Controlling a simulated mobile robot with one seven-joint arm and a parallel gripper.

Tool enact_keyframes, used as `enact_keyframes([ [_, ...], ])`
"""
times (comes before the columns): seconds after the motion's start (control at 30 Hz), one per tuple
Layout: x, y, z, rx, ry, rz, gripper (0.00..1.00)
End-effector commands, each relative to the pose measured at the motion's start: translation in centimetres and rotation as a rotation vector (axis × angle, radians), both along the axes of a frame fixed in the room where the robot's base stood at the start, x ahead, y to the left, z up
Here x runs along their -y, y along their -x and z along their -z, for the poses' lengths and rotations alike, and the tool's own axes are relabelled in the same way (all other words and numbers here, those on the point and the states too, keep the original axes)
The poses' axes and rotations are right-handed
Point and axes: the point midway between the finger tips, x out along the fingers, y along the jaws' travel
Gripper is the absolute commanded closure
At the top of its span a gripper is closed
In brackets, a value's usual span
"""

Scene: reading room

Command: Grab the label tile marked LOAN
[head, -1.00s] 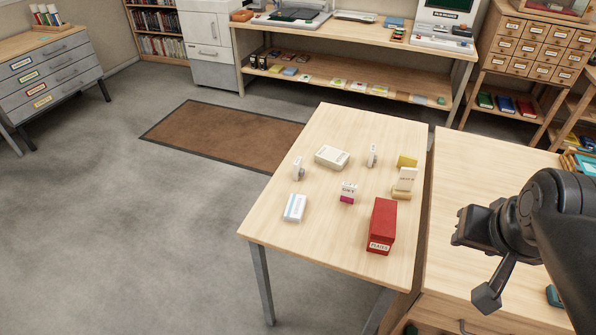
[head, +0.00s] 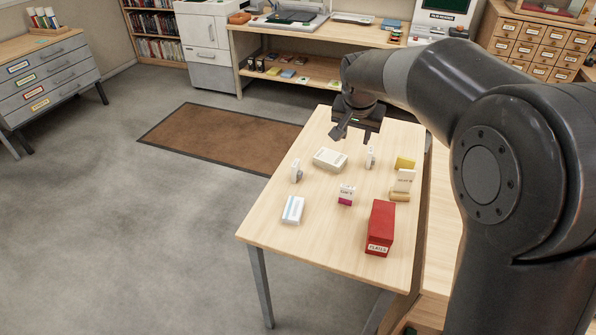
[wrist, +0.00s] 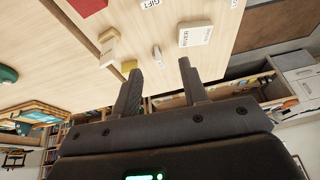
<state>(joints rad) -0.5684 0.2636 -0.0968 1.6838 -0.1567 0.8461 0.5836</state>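No tile can be read as LOAN in these frames. The back one also shows in the wrist view (wrist: 158,56). A white card in a pale yellow stand (head: 403,181) has unclear lettering. My gripper (head: 354,134) is above the table's far end. Its fingers are apart and empty in the wrist view (wrist: 161,80).
The table (head: 320,233) also holds a white box (head: 329,159), a yellow block (head: 404,163), a blue-striped white box (head: 293,210) and a red box (head: 380,225). Its front left is clear. A shelf unit (head: 300,72) stands behind; a second wooden surface adjoins on the right.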

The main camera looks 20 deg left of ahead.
Motion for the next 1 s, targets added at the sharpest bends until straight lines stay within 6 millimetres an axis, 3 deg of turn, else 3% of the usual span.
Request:
enact_keyframes([
  [0.03, -2.3, -0.8, 1.4, -0.005, 0.007, -0.008, 0.6],
  [0.2, -9.0, -2.8, 5.6, -0.004, 0.023, -0.015, 0.6],
  [0.43, -16.3, -3.6, 10.6, 0.006, 0.038, -0.024, 0.6],
  [0.6, -18.5, -3.6, 12.3, 0.013, 0.042, -0.025, 0.6],
  [0.77, -18.8, -4.1, 13.5, 0.012, 0.042, -0.025, 0.6],
  [1.0, -18.8, -5.5, 16.9, 0.011, 0.042, -0.025, 0.6],
])
